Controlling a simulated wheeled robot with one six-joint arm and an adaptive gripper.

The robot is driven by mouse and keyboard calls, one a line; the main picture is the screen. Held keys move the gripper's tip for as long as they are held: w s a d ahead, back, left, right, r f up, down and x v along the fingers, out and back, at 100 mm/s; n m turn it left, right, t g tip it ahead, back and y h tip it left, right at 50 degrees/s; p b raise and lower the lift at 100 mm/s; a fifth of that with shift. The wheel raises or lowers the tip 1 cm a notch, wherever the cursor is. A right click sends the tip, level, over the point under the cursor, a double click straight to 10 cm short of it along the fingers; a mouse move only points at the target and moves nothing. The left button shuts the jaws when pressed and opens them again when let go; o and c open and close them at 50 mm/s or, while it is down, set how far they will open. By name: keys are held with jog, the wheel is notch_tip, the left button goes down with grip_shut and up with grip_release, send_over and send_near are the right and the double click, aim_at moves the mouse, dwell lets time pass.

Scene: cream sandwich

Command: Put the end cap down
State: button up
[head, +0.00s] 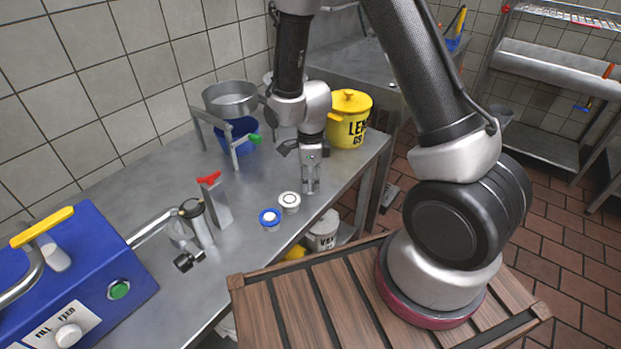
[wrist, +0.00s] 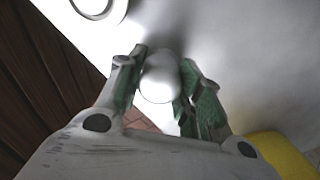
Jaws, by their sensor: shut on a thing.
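My gripper (head: 311,188) points down over the steel table near its front right edge. In the wrist view its green-padded fingers (wrist: 165,85) are shut on a smooth, rounded silvery thing (wrist: 159,78), which I take to be the end cap. In the head view the held cap is too small to make out between the fingers. I cannot tell whether it touches the table.
A red-topped stand (head: 215,200), a metal spout, a blue machine (head: 75,280) and a yellow pot (head: 349,118) stand around.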

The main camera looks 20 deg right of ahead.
jog(key=o, duration=1.1)
notch_tip(320, 180, up, 12)
notch_tip(320, 180, up, 9)
jog(key=n+t, duration=0.1)
jog(key=n, duration=0.5)
send_over(310, 176)
jog(key=s+d, duration=0.3)
jog(key=d, duration=0.2)
jog(key=s+d+r+n+t, duration=0.1)
jog(key=s+d+r+n, duration=0.4)
jog(key=s+r+n, duration=0.1)
jog(key=s+d+r+n+t, duration=0.2)
jog(key=s+d+r+n, duration=0.3)
jog(key=s+r+n, duration=0.2)
jog(key=shift+s+n, duration=1.3)
jog(key=shift+s, duration=0.3)
